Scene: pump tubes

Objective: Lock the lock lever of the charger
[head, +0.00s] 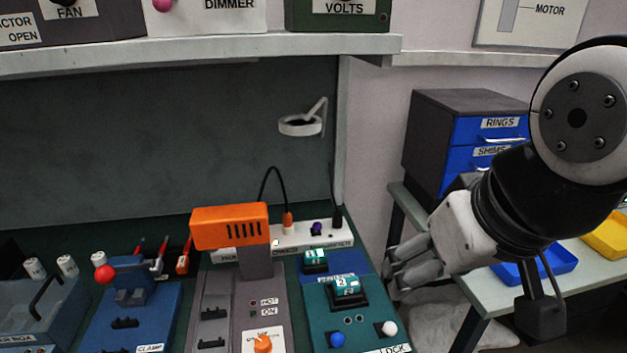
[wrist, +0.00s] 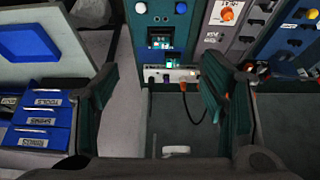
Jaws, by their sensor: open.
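The charger (head: 318,318) is a teal unit at the front right of the bench, with a green battery pack (head: 346,288) marked 2 standing in its dark slot. A white knob (head: 388,328) sits near its LOCK label (head: 391,349), and a blue knob (head: 337,340) is to the left. Which knob belongs to the lock lever is not certain. In the wrist view the white knob (wrist: 141,7) and blue knob (wrist: 181,8) show at the top edge. My gripper (head: 393,272) is open and empty, right of the charger. Its fingers (wrist: 160,95) are spread wide in the wrist view.
A white power strip (head: 305,236) and an orange device (head: 230,227) stand behind and left of the charger. The blue clamp (head: 130,310) is farther left. A shelf (head: 200,50) overhangs the back. Drawers (head: 465,130) and a side table with bins (head: 540,265) are right.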

